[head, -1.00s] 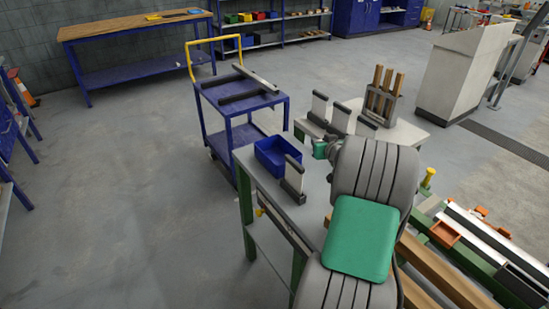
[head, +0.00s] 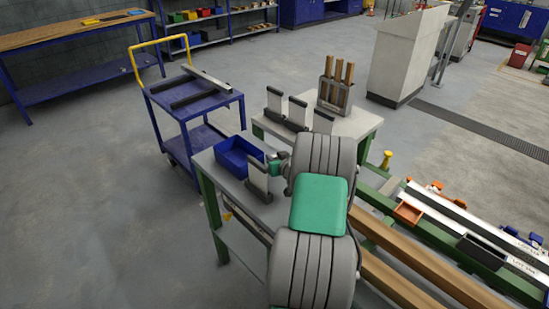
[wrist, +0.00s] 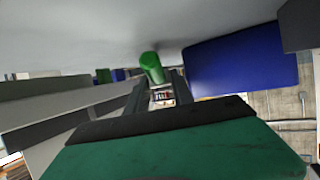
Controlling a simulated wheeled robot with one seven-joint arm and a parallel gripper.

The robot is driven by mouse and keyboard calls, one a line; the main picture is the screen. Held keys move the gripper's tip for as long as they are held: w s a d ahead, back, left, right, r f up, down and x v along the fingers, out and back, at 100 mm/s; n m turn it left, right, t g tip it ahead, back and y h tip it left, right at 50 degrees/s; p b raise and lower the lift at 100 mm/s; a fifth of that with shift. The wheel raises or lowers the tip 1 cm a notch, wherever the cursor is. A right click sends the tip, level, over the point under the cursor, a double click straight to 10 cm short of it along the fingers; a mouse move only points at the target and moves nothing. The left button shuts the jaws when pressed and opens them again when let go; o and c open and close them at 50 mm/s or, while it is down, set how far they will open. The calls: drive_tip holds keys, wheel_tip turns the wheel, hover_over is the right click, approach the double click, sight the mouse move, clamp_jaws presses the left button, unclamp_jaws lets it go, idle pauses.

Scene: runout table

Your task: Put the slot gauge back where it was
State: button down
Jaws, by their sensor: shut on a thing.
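My gripper (wrist: 160,97) shows in the wrist view as two dark fingers, shut on a small green cylinder (wrist: 152,68) at their tips. I cannot tell for certain that this cylinder is the slot gauge. In the head view the green end of my gripper (head: 274,165) is over the near grey table (head: 225,165), between the blue bin and my grey arm; its fingers and what they hold are too small or hidden there. An upright pale plate in a dark base (head: 257,181) stands on that table, close to the gripper.
A blue bin (head: 240,158) sits on the near table and also shows in the wrist view (wrist: 242,68). Behind are several pale plates on a dark base (head: 297,112) and a rack of wooden handles (head: 336,82). A blue trolley (head: 197,104) stands left. Open floor lies farther left.

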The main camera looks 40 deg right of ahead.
drive_tip(key=shift+f, duration=0.2)
drive_tip(key=c, duration=1.4)
unclamp_jaws()
drive_tip(key=shift+r, duration=0.15)
